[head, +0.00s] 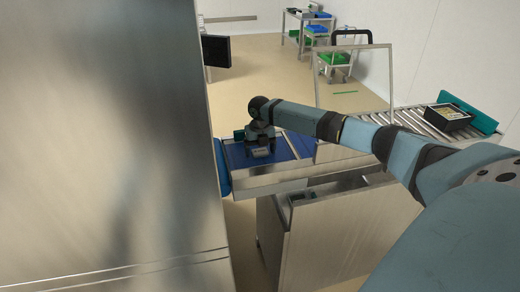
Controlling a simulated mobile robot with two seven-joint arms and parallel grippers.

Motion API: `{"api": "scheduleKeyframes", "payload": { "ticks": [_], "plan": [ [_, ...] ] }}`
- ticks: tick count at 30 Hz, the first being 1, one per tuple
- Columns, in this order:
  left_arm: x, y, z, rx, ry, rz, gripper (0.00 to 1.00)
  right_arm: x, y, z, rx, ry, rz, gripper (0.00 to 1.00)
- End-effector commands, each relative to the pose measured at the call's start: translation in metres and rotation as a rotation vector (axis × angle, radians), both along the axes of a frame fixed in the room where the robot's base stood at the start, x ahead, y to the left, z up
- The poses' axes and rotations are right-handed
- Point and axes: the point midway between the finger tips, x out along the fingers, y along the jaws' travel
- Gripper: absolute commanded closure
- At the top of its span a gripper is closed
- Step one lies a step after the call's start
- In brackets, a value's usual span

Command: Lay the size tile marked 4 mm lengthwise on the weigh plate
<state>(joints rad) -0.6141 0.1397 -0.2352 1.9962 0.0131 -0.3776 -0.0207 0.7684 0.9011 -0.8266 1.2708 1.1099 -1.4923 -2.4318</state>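My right arm reaches in from the right, and its gripper (261,148) points down over the blue belt (295,143) of the machine. A small pale grey piece (262,153) shows right at the fingertips. It is too small to read any marking, and I cannot tell whether it is the 4 mm tile or whether the fingers hold it. I cannot make out the weigh plate for certain. My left gripper is not in view.
A large steel panel (105,140) fills the left side. A clear framed guard (352,85) stands behind my forearm. A roller conveyor (415,122) with a black tray (447,129) lies at right. A steel cabinet (345,235) stands below the belt. Trolleys (308,28) stand far back.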

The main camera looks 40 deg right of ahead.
Motion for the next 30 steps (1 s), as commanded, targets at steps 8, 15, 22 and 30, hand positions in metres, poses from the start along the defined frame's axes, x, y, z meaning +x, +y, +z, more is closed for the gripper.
{"api": "scheduleKeyframes", "payload": {
  "ticks": [8, 15, 22, 30],
  "plan": [
    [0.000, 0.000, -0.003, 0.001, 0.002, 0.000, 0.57, 0.000, -0.001, 0.015, 0.000, -0.002, 0.000, 0.16],
    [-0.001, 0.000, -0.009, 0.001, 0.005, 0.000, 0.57, 0.001, -0.001, 0.065, -0.001, -0.004, 0.000, 0.16],
    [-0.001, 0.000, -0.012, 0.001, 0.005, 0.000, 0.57, 0.001, 0.000, 0.107, 0.000, -0.004, 0.000, 0.16],
    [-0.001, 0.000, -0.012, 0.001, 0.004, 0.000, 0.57, 0.000, 0.000, 0.123, 0.000, 0.000, -0.001, 0.16]
  ]
}}
